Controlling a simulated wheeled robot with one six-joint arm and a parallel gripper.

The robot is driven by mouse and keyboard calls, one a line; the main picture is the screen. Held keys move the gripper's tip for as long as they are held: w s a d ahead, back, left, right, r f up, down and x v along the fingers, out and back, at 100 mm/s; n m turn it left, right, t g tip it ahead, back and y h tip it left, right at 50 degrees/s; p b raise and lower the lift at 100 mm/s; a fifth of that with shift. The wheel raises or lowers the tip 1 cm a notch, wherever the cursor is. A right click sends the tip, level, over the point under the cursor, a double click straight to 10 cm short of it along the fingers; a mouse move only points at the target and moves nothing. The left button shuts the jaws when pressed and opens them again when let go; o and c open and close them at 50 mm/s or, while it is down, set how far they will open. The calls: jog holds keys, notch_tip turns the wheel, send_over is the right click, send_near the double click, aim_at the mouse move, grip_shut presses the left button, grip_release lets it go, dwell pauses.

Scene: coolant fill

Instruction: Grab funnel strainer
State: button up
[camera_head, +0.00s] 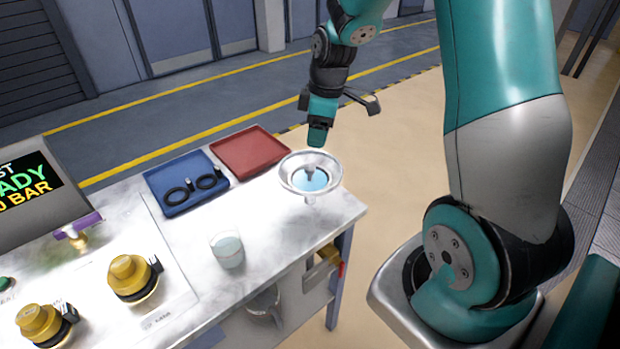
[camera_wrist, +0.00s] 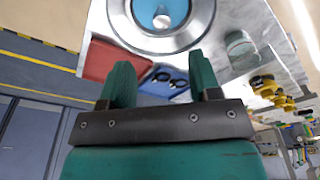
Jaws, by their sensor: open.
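The funnel strainer (camera_head: 297,181) is a round, wide-rimmed metal funnel with a blue mesh disc inside and a small knob at its centre. It stands upright near the right end of the white table. In the wrist view the funnel strainer (camera_wrist: 192,40) fills the top middle, partly cut off by the frame edge. My gripper (camera_head: 318,138) is above the far rim of the funnel, pointing down. In the wrist view my gripper (camera_wrist: 160,80) has its two teal fingers spread apart, with nothing between them. Whether a finger touches the rim cannot be told.
A clear cup (camera_head: 227,250) stands in front on the left. Yellow caps (camera_head: 130,277) and a display (camera_head: 25,190) are further left. Bare tabletop (camera_head: 270,235) surrounds the cup.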

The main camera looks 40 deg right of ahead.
aim_at(310, 166)
jog(key=f+p, duration=0.1)
jog(key=f, duration=0.2)
jog(key=a+f, duration=0.1)
jog(key=f, duration=0.3)
jog(key=w+f+p, duration=0.1)
jog(key=f, duration=0.2)
jog(key=shift+a+f+p, duration=0.15)
jog(key=shift+f+p, duration=0.1)
jog(key=shift+p, duration=0.05)
jog(key=shift+c, duration=0.2)
jog(key=c, duration=1)
